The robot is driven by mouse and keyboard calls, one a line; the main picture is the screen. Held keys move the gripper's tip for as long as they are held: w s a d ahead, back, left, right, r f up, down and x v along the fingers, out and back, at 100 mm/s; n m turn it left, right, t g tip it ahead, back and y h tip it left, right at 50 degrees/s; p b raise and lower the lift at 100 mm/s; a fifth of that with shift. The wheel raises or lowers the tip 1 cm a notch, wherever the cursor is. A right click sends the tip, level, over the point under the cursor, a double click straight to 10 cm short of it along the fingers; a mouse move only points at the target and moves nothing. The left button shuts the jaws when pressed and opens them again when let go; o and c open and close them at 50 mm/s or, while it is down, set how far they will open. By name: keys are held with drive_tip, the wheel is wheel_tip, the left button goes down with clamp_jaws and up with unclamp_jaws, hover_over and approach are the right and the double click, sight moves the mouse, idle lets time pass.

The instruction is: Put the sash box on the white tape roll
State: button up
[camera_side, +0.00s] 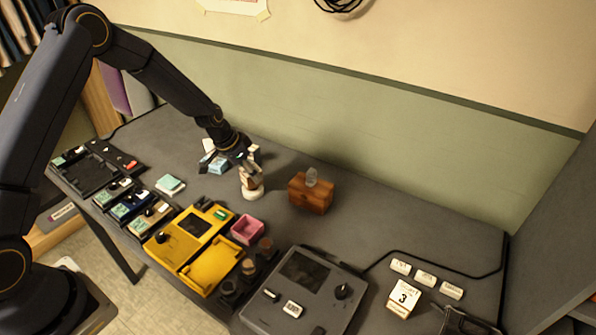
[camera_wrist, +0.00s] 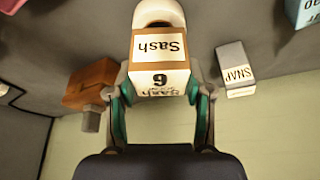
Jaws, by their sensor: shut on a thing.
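The sash box (camera_wrist: 159,47) is a white and tan block with "Sash" and a 6 printed on it, upside down in the wrist view. My gripper (camera_wrist: 160,98) is shut on it, with a teal-lined finger on each side. In the side view my gripper (camera_side: 249,168) points down at the back of the table, and the box (camera_side: 252,181) is partly hidden by the fingers. The white tape roll (camera_side: 253,194) is right below the box. In the wrist view the roll (camera_wrist: 158,12) shows past the box's edge. I cannot tell whether they touch.
A brown wooden box (camera_side: 309,195) with a grey item on top stands close on the right. A grey SNAP box (camera_wrist: 236,69) and a light-blue box (camera_side: 218,165) stand nearby. A pink tray (camera_side: 247,230) and a yellow unit (camera_side: 190,238) lie in front. Free table lies right of the wooden box.

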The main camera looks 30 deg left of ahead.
drive_tip(key=shift+f, duration=0.7)
drive_tip(key=shift+f, duration=0.1)
drive_tip(key=o, duration=1.2)
